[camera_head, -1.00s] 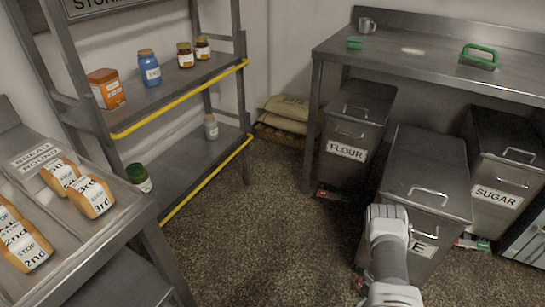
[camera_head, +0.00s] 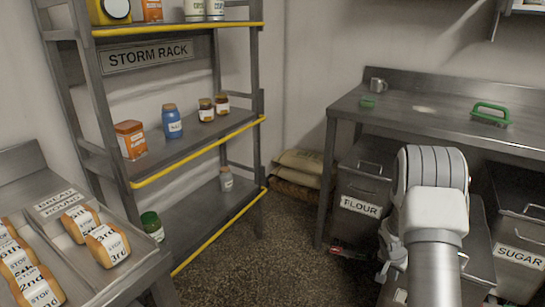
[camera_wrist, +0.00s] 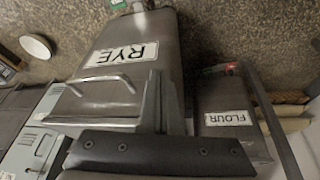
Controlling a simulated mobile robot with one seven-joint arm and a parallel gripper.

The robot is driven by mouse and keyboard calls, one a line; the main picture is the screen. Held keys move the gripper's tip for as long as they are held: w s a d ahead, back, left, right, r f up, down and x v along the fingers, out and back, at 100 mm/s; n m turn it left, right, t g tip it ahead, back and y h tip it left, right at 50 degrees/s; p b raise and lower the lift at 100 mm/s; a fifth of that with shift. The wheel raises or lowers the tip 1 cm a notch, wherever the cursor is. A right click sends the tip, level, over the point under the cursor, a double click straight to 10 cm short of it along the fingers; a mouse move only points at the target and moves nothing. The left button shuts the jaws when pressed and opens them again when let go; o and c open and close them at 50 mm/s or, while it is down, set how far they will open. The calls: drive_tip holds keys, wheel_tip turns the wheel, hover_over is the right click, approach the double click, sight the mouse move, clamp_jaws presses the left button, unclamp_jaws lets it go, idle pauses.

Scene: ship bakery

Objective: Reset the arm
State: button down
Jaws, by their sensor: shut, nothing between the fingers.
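My arm (camera_head: 436,200) rises in the right half of the head view, bent with its pale rounded joint on top, in front of the bins. It hides most of the middle bin there. My gripper (camera_wrist: 161,88) shows in the wrist view as two grey fingers pressed together, shut and empty. Behind the fingers is the bin labelled RYE (camera_wrist: 130,60), with its metal handle to the left of them. I cannot tell the distance between fingers and bin. In the head view the fingers are not clearly visible.
The FLOUR bin (camera_head: 361,209) and SUGAR bin (camera_head: 519,256) stand under the steel table (camera_head: 440,118), which holds a mug (camera_head: 377,85) and a green-handled brush (camera_head: 490,115). The storm rack (camera_head: 190,150) and the bread tray (camera_head: 125,268) are at left. The floor (camera_head: 270,245) between is clear.

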drive_tip(key=s+a+r+n+t, duration=0.1)
drive_tip(key=s+a+r, duration=0.25)
drive_tip(key=r, duration=0.55)
drive_tip(key=s+a+r+n+y, duration=0.15)
drive_tip(key=a+r, duration=0.25)
drive_tip(key=r, duration=0.5)
drive_tip(key=s+a+r+n+t+h, duration=0.1)
drive_tip(key=s+a+r, duration=0.3)
drive_tip(key=r, duration=0.5)
drive_tip(key=s+a+r+n+y, duration=0.1)
drive_tip(key=s+a+r+n, duration=0.2)
drive_tip(key=s, duration=0.4)
drive_tip(key=s+a+r+n+t+y, duration=0.1)
drive_tip(key=s+a+r, duration=0.1)
drive_tip(key=s+a, duration=0.35)
drive_tip(key=s+a+r+n+y, duration=0.1)
drive_tip(key=s+a+r+n, duration=0.15)
drive_tip(key=s, duration=0.55)
wheel_tip(320, 180, up, 24)
drive_tip(key=p, duration=2.3)
drive_tip(key=shift+w+a, duration=0.15)
drive_tip(key=shift+a, duration=0.05)
